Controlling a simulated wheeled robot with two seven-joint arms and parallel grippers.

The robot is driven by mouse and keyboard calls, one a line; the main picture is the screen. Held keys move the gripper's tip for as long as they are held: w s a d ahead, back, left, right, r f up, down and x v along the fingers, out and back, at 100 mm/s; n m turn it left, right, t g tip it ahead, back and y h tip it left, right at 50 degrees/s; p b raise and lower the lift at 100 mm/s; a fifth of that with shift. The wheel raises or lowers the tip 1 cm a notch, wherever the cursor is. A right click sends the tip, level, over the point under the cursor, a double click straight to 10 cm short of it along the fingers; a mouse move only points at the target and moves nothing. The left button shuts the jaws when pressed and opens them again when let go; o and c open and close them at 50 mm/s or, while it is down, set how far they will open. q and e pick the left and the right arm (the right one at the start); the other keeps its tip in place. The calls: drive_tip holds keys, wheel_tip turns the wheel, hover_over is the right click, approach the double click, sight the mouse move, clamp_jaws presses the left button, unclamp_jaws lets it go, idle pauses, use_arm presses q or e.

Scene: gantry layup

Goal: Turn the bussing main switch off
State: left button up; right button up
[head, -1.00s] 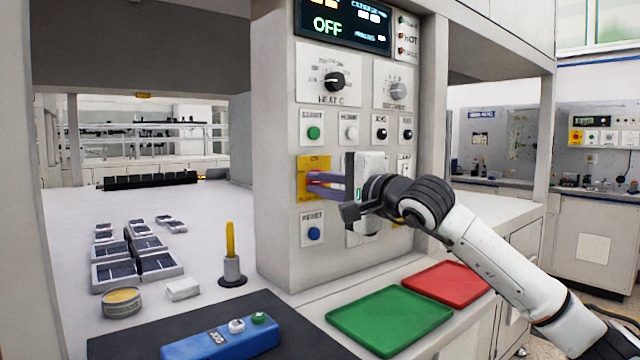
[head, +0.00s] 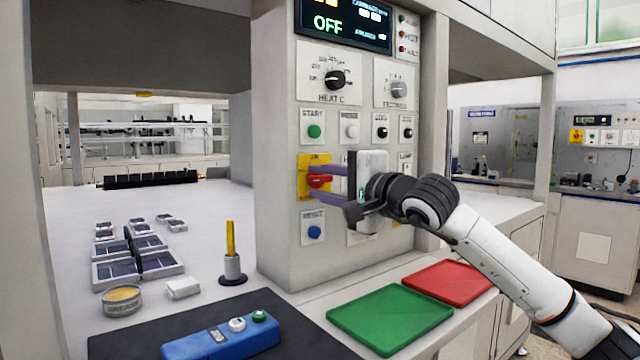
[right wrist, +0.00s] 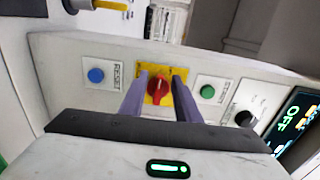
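The main switch is a red rotary knob (head: 318,181) on a yellow plate (head: 304,178) on the panel front. Its handle looks roughly level in the head view. My right gripper (head: 318,182) is open, with one purple finger above the knob and one below. In the right wrist view the red knob (right wrist: 158,92) sits between the spread fingers of the gripper (right wrist: 157,93), with a gap on each side. The display (head: 342,22) above reads OFF. The label on the yellow plate is too small to read fully. My left gripper is not in view.
A green START button (head: 314,131) is above the switch and a blue RESET button (head: 314,232) below. A black heat dial (head: 335,80) is higher up. Green (head: 390,318) and red (head: 447,282) trays lie on the ledge below.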

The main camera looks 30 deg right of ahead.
use_arm(q)
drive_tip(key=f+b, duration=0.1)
drive_tip(key=b, duration=0.2)
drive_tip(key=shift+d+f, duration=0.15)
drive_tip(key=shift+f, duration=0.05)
use_arm(e)
drive_tip(key=s, duration=0.9)
drive_tip(key=shift+s+d, duration=0.4)
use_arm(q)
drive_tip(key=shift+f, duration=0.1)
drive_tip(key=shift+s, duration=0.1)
use_arm(e)
drive_tip(key=shift+r, duration=0.1)
